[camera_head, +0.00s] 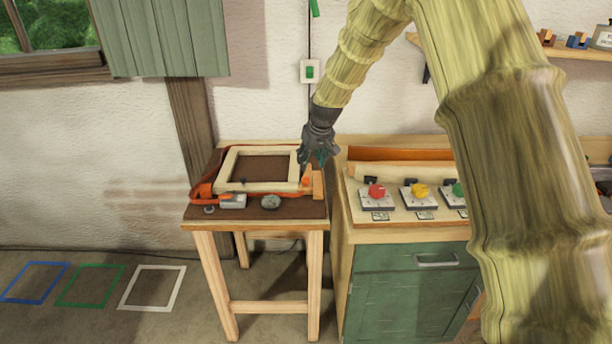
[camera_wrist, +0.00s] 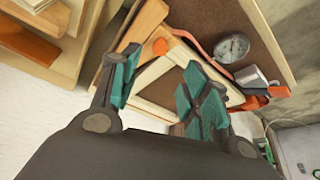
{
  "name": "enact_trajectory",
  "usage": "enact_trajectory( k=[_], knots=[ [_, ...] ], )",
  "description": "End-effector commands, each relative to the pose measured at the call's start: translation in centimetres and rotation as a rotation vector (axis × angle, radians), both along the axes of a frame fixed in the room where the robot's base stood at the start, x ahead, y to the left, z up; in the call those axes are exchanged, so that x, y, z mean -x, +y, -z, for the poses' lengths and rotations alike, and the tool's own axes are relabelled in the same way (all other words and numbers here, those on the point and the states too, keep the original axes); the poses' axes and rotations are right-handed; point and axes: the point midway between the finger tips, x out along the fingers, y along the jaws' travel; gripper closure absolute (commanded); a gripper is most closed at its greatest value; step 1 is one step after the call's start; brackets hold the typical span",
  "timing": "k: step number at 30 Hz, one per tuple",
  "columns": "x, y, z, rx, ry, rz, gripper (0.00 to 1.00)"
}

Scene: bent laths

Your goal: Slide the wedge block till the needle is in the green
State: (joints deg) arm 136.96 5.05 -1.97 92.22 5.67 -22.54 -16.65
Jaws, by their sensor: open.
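The wedge block seems to be the pale wooden piece (camera_head: 318,184) at the right edge of the small table, beside an orange part (camera_head: 306,183). In the wrist view the wooden piece (camera_wrist: 146,20) and the orange part (camera_wrist: 160,46) lie just beyond my fingertips. The round gauge (camera_head: 271,202) is at the table's front; it also shows in the wrist view (camera_wrist: 232,47). Its needle and any green zone are too small to read. My gripper (camera_head: 318,160) is open and empty above the right side of the wooden frame (camera_head: 233,164). Its teal fingers (camera_wrist: 160,66) stand apart.
An orange strap (camera_head: 203,190) runs around the frame, with a grey box (camera_head: 233,201) at the front left. A green cabinet (camera_head: 410,280) stands close on the right, bearing red, yellow and green knobs (camera_head: 377,191). The floor at left has taped outlines (camera_head: 152,287).

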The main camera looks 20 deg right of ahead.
Motion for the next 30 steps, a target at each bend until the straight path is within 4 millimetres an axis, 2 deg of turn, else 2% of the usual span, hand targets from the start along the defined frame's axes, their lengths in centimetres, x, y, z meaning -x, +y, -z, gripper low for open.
enact_trajectory(
  k=[18, 24, 30],
  knots=[
    [-2.8, 0.3, 7.1, 0.000, 0.002, 0.000, 0.54],
    [-3.4, 0.4, 8.4, 0.000, 0.002, 0.000, 0.54],
    [-3.5, 0.4, 8.9, 0.000, 0.001, 0.000, 0.54]
  ],
)
